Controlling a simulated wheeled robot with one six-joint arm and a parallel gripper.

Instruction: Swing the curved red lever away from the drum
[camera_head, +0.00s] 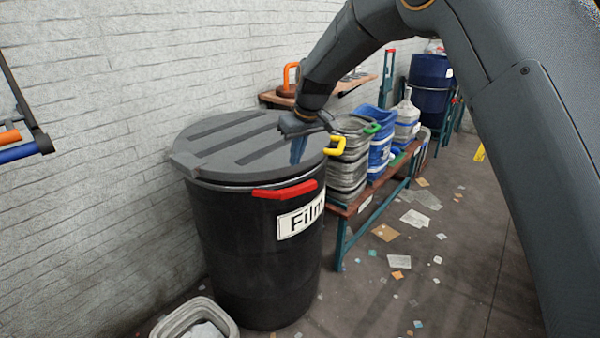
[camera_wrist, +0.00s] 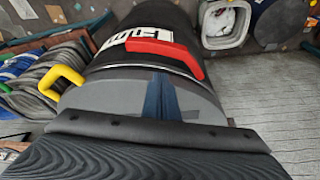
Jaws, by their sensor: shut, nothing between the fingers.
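The curved red lever (camera_head: 285,190) lies along the metal band just under the lid's rim, on the front of the black drum (camera_head: 255,255) with its "Film" label. It appears close against the drum. It also shows in the wrist view (camera_wrist: 165,48), clear of my gripper. The grey ribbed lid (camera_head: 240,145) covers the drum. My gripper (camera_head: 292,124) is shut and empty above the lid's far right part, behind the lever and apart from it. Whether it touches the lid is unclear. In the wrist view, dark gripper parts fill the bottom edge.
A yellow handle (camera_head: 335,146) juts near the lid. A brick wall is left, a grey bin (camera_head: 192,318) below. Littered floor lies open to the right.

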